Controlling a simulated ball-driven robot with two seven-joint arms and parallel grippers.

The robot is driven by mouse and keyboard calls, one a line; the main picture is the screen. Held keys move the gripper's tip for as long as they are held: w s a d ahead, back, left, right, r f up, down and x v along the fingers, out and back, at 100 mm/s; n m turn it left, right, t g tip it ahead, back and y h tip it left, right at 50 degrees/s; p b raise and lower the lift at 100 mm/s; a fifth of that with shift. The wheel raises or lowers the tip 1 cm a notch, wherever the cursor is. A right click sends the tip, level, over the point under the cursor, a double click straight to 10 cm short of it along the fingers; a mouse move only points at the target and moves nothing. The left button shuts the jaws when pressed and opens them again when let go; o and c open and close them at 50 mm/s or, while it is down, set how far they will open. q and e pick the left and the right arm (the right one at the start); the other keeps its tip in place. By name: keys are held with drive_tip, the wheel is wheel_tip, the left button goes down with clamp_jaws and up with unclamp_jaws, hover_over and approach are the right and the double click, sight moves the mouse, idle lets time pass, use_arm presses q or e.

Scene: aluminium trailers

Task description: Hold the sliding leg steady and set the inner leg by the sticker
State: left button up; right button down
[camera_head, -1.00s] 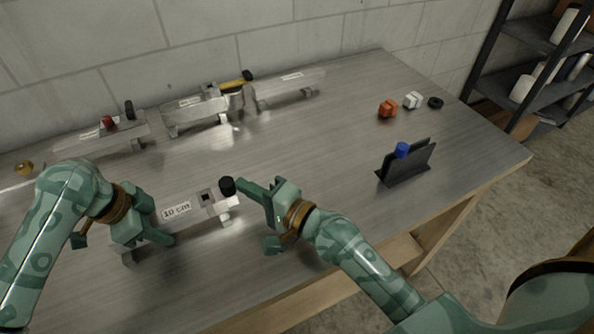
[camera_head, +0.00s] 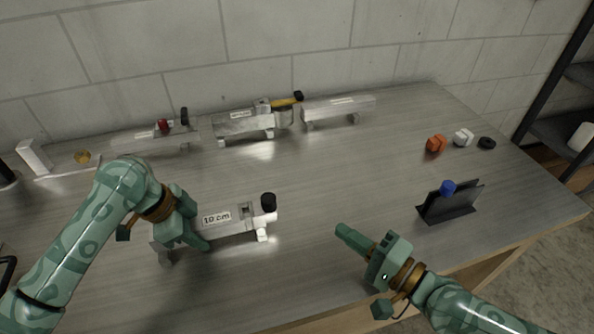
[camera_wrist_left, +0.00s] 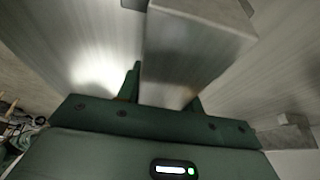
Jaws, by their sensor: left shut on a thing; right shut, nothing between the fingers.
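The sliding leg (camera_head: 235,229) is a metal bar with a "10 cm" sticker (camera_head: 216,218) on its front part of the table. My left gripper (camera_head: 196,236) is shut on the bar near its left end. The left wrist view shows the bar (camera_wrist_left: 195,45) between the fingers. The inner leg (camera_head: 267,218) is a short pale end showing at the bar's right, with a black knob (camera_head: 268,202) above it and a small foot below. How far it sticks out is hard to read. My right gripper (camera_head: 346,235) is shut and empty, apart from the knob, to its right.
Several other metal leg assemblies stand along the back wall, one with a yellow handle (camera_head: 287,101). A black holder (camera_head: 450,206) with a blue knob (camera_head: 447,187) stands at right. Orange (camera_head: 436,144) and white (camera_head: 463,137) blocks and a black ring (camera_head: 487,143) lie behind it.

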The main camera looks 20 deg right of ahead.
use_arm(q)
drive_tip(key=o, duration=1.3)
drive_tip(key=shift+r, duration=0.15)
